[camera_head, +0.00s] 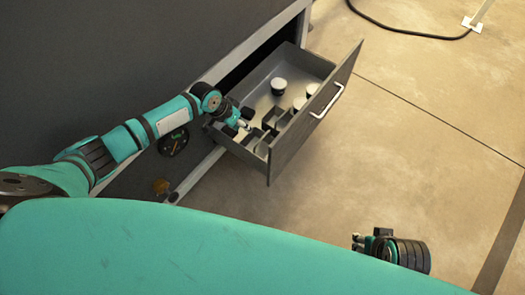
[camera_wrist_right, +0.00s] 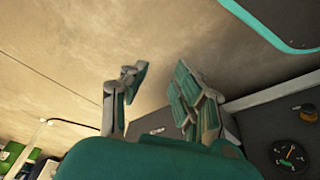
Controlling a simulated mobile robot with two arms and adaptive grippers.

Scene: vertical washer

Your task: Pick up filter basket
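An open drawer (camera_head: 335,92) stands out from a dark cabinet. Inside are a few round dark pieces with white tops, such as the round piece (camera_head: 279,86) near the back, and small square-walled compartments (camera_head: 262,140) nearer the left end. I cannot tell which item is the filter basket. My left gripper (camera_head: 243,124) is at the drawer's left end, over the compartments; its fingers are too small to read. My right gripper (camera_head: 357,241) is apart from the drawer, low in the head view. In the right wrist view its fingers (camera_wrist_right: 162,90) are spread with nothing between them.
The dark cabinet (camera_head: 130,50) fills the left, with a round gauge (camera_head: 173,141) below my left arm. The drawer has a pale bar handle (camera_head: 327,101). Concrete floor (camera_head: 430,110) is open at right; a black cable (camera_head: 400,30) lies at the top.

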